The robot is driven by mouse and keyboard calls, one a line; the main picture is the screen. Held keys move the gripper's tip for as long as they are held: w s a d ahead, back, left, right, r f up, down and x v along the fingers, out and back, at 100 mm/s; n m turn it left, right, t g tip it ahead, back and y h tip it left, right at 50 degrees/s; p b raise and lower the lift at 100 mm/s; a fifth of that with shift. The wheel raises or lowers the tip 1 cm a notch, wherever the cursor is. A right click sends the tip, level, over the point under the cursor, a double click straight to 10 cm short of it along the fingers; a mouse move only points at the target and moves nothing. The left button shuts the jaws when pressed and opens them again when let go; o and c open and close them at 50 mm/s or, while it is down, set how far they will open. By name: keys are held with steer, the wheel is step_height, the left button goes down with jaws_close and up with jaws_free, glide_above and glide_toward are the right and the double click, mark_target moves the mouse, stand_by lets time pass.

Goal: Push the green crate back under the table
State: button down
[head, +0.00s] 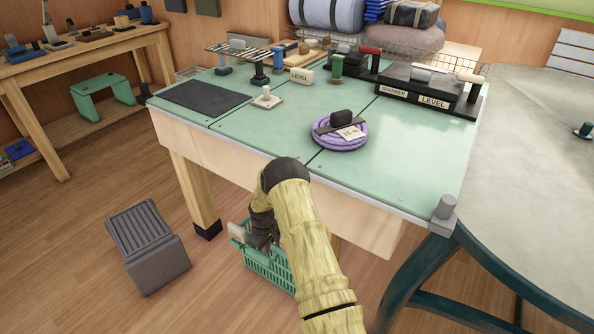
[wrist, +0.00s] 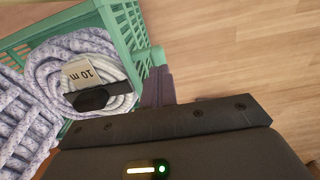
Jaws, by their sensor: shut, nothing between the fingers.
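The green crate (head: 268,275) is a slatted basket on the floor at the table's front edge, right of the near table leg. My arm hides its right part in the head view. In the wrist view its corner and walls (wrist: 127,32) show at the upper left, with pale purple-white rope coils (wrist: 60,55) inside, one tagged "10 m". My gripper (head: 263,241) is low at the crate. In the wrist view its shut, empty fingers (wrist: 157,88) are right beside the crate's outer wall; I cannot tell if they touch. The green-topped table (head: 285,125) stands above and behind.
A grey step stool (head: 148,250) stands on the floor left of the crate. A wooden table leg (head: 193,190) is close to the crate's left. A grey table with curved dark legs (head: 540,140) blocks the right. Wood floor between stool and crate is clear.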

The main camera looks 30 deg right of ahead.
steer(key=s+a+r+m+t, duration=0.1)
steer(key=s+a+r, duration=0.25)
steer(key=r, duration=0.75)
steer(key=s+a+r+m, duration=0.15)
steer(key=s+r, duration=0.25)
steer(key=r, duration=0.6)
steer(key=s+a+r+m, duration=0.1)
steer(key=s+r, duration=0.4)
steer(key=s, duration=0.4)
steer(key=s+a+r+m+t, duration=0.1)
steer(key=s+a+r+m, duration=0.1)
steer(key=s+r, duration=0.4)
steer(key=s, duration=0.4)
steer(key=shift+r+t, duration=0.3)
